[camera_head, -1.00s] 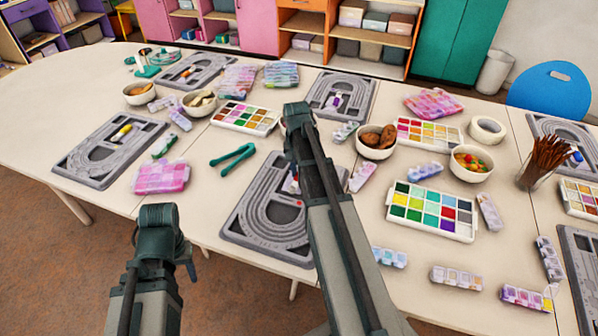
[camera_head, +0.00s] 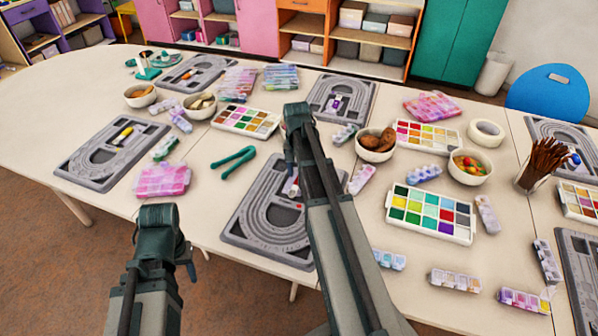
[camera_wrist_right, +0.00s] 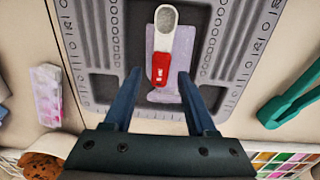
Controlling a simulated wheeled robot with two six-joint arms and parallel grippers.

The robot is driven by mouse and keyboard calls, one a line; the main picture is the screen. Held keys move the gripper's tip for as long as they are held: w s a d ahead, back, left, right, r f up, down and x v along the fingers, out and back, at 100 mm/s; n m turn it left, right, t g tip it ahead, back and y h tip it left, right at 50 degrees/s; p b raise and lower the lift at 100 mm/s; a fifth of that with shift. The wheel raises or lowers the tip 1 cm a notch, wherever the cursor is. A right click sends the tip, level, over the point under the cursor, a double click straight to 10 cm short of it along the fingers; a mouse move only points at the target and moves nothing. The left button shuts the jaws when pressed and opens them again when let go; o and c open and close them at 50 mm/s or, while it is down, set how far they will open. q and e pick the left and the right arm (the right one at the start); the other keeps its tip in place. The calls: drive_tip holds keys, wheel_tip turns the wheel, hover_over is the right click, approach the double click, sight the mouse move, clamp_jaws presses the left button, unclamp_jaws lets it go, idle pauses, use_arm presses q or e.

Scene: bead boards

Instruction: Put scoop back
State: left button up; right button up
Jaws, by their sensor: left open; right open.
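A small scoop (camera_wrist_right: 160,58) with a red handle and a pale oval head lies on a lilac patch in the middle of a grey bead board (camera_wrist_right: 91,88). That board (camera_head: 247,222) also shows in the head view, where my right arm covers much of its right side. My right gripper (camera_wrist_right: 155,85) is open and empty. Its fingers reach out over the board, with the red handle end between their tips in the picture. I cannot tell how high they are above it. My left gripper (camera_head: 190,268) is open, low at the table's front edge, away from the scoop.
Teal tongs (camera_head: 233,157) lie left of the board. A bowl with brown cookies (camera_head: 375,142) stands right of my right arm. Paint palettes (camera_head: 432,213), bead boxes (camera_head: 162,180) and another board (camera_head: 110,155) crowd the table. Bare tabletop shows around (camera_head: 205,212).

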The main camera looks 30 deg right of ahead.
sight(297, 179)
wheel_tip(297, 179, up, 11)
drive_tip(key=p, duration=1)
drive_tip(key=shift+w+a+r+p, duration=0.15)
drive_tip(key=shift+r+p, duration=0.05)
drive_tip(key=shift+p, duration=0.1)
drive_tip(key=s+a+n, duration=0.4)
drive_tip(key=s+a, duration=0.1)
drive_tip(key=a, duration=0.5)
drive_tip(key=s+a+n, duration=0.5)
drive_tip(key=s+a, duration=0.1)
drive_tip(key=a, duration=0.4)
drive_tip(key=s+a+n+h, duration=0.1)
drive_tip(key=s+a+n, duration=0.3)
drive_tip(key=a, duration=0.6)
drive_tip(key=shift+s+n, duration=0.4)
drive_tip(key=shift+s, duration=0.5)
drive_tip(key=shift+a, duration=0.1)
